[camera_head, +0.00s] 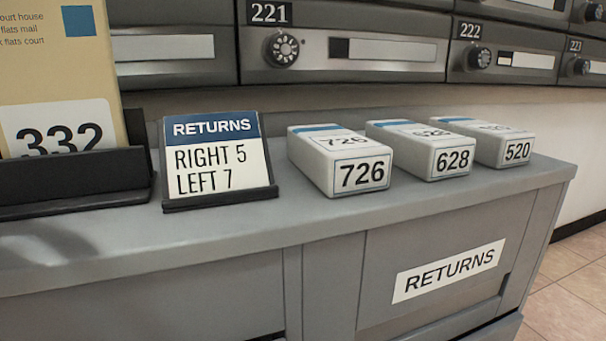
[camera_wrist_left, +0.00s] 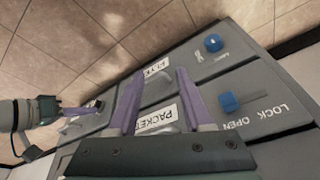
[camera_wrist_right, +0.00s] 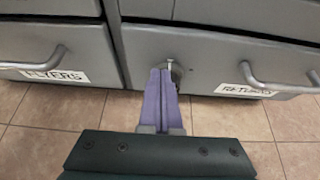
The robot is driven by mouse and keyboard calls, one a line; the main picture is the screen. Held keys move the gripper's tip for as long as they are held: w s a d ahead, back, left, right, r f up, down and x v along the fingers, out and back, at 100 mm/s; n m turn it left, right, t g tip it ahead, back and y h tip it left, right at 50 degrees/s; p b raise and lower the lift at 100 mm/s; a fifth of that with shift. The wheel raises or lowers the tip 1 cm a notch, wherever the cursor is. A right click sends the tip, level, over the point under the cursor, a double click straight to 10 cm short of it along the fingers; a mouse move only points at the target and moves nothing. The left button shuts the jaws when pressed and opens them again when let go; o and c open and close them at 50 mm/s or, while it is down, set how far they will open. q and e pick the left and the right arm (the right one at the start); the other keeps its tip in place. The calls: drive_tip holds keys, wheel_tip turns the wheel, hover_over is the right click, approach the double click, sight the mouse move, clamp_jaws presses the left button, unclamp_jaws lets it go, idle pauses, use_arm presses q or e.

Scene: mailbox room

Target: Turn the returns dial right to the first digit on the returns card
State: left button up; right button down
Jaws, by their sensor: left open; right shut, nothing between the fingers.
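The returns card (camera_head: 213,165) stands in a black holder on the counter in the head view and reads RIGHT 5, LEFT 7. The drawer front labelled RETURNS (camera_head: 448,270) is below it. No dial marked for returns can be made out. My right gripper (camera_wrist_right: 161,72) is shut and empty in the right wrist view. Its tips overlap a small round metal fitting (camera_wrist_right: 176,68) on the cabinet front, partly hidden; contact cannot be told. My left gripper (camera_wrist_left: 157,82) is open and empty in the left wrist view, above the drawer fronts. Neither gripper shows in the head view.
White boxes 726 (camera_head: 350,170), 628 (camera_head: 432,155) and 520 (camera_head: 503,145) sit on the counter. A tan 332 parcel (camera_head: 55,90) stands left. Mailboxes 221 and 222 have round dials.

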drive_tip(key=shift+w+d, duration=0.1)
drive_tip(key=shift+d, duration=0.15)
drive_tip(key=shift+w+d, duration=0.25)
drive_tip(key=shift+d, duration=0.35)
drive_tip(key=shift+d, duration=0.25)
drive_tip(key=shift+d+f, duration=0.1)
idle(0.5)
drive_tip(key=s, duration=0.1)
drive_tip(key=s+d, duration=0.1)
drive_tip(key=s, duration=0.1)
drive_tip(key=s+d+r, duration=0.1)
drive_tip(key=s, duration=0.1)
drive_tip(key=shift+s+d, duration=0.1)
drive_tip(key=shift+s, duration=0.1)
idle(0.3)
